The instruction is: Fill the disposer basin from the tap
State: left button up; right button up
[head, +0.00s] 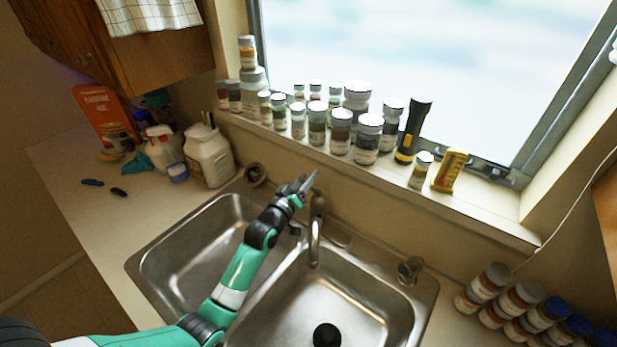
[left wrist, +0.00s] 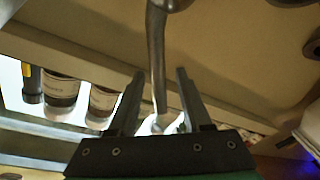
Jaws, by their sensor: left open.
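The steel tap (head: 316,228) stands at the back of the sink between the two basins, with its spout over the right basin. The right basin (head: 375,300) has a black drain opening (head: 326,335); no water shows in it and no stream is visible. My left gripper (head: 303,183) is open at the top of the tap, just left of and behind it. In the left wrist view a long metal part of the tap (left wrist: 157,55) runs between the open fingers (left wrist: 160,95); I cannot tell whether they touch it. My right gripper is not in view.
The left basin (head: 190,245) looks empty, and my left arm crosses over it. Several jars (head: 340,130) and a black-yellow flashlight (head: 412,130) line the windowsill behind the tap. A white jug (head: 208,158) stands left of the sink; several jars (head: 520,300) lie at right.

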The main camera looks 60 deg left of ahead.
pick_arm(q)
jog(key=shift+w+a, duration=0.3)
jog(key=shift+w, duration=0.2)
grip_shut()
dwell(1.1)
